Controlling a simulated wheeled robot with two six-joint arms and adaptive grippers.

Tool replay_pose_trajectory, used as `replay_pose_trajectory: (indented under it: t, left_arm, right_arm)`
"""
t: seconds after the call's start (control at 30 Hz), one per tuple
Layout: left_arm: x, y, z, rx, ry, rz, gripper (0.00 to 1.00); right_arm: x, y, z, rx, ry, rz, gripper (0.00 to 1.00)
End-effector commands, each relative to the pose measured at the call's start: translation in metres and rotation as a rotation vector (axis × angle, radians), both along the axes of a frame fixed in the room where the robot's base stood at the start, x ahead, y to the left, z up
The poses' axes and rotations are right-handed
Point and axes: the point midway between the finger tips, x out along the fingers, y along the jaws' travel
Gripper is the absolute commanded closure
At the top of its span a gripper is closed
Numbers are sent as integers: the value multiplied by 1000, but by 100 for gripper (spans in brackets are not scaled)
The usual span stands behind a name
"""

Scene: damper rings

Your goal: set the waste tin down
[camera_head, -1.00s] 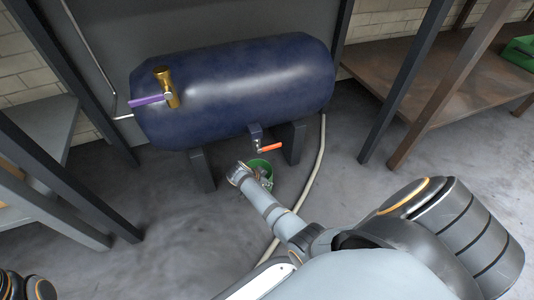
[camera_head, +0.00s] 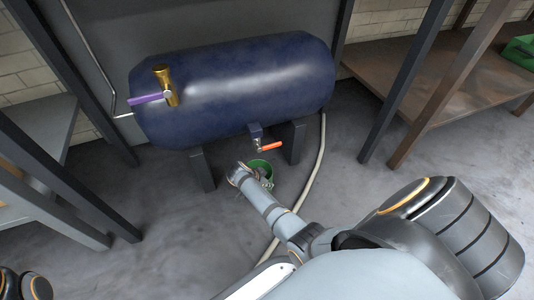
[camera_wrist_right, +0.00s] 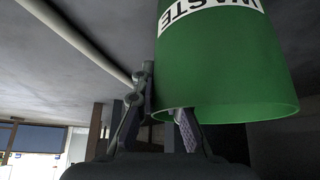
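The green waste tin (camera_head: 262,167) is below the tank's orange-handled valve, its open mouth up in the head view. In the right wrist view the tin (camera_wrist_right: 225,70) fills the upper right, with its white WASTE label inverted. My right gripper (camera_wrist_right: 166,100) is at the tin's rim, one finger outside the wall and one passing inside. The fingers are close together, with the wall between them. The gripper (camera_head: 252,174) reaches the tin from the left in the head view. Whether the tin's base touches the floor is hidden. My left gripper is not visible.
A dark blue tank (camera_head: 235,85) on grey legs stands behind the tin, with a brass valve with purple handle (camera_head: 148,99) and an orange valve handle (camera_head: 271,146) above the tin. A pale hose (camera_head: 313,175) runs along the floor to the right. Open floor lies left.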

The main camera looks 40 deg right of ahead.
Motion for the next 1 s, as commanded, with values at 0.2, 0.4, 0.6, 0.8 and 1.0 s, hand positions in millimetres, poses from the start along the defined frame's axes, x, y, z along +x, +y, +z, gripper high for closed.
replay_pose_trajectory:
  t: [0.2, 0.4, 0.6, 0.8, 1.0]
  left_arm:
    - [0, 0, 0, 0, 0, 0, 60]
    - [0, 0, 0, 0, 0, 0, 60]
    - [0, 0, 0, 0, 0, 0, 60]
    - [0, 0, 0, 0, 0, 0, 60]
    - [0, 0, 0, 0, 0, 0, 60]
  right_arm:
    - [0, 0, 0, 0, 0, 0, 68]
    - [0, 1, 1, 1, 0, 0, 68]
    - [-2, 18, 27, 3, -3, 1, 68]
    - [-4, 36, 55, 3, -2, 0, 68]
    - [-5, 40, 63, 0, 1, 0, 68]
